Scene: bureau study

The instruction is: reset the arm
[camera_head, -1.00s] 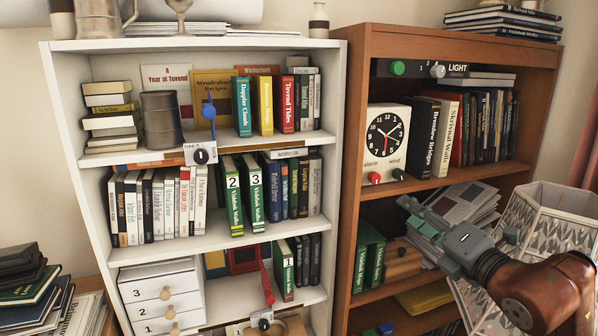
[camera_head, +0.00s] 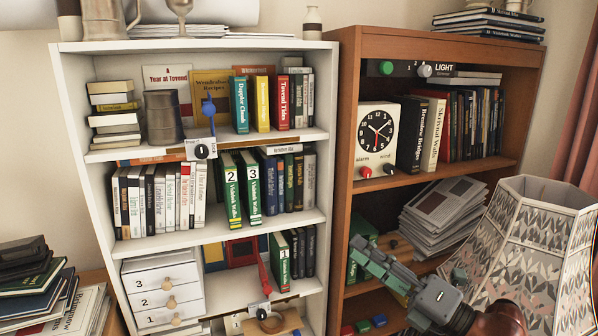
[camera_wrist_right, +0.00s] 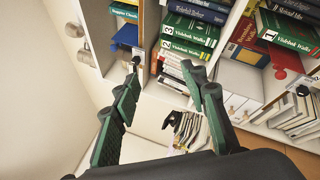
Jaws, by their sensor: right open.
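My right gripper (camera_head: 364,252) has grey-green fingers and a dark red-brown arm behind it. It is in front of the brown bookcase (camera_head: 343,130), at its lower shelves, near the edge beside the white bookcase. In the right wrist view the two fingers (camera_wrist_right: 163,72) are spread apart with nothing between them. Numbered green books (camera_wrist_right: 188,38) and the shelves show beyond the fingertips, tilted in that view. My left gripper is in neither view.
A large patterned lampshade (camera_head: 530,240) stands close to the right of my right arm. A stack of papers (camera_head: 440,213) lies on the shelf behind the gripper. The white bookcase (camera_head: 332,100) has a small drawer unit (camera_head: 155,268) low down. More books (camera_head: 35,292) are piled at lower left.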

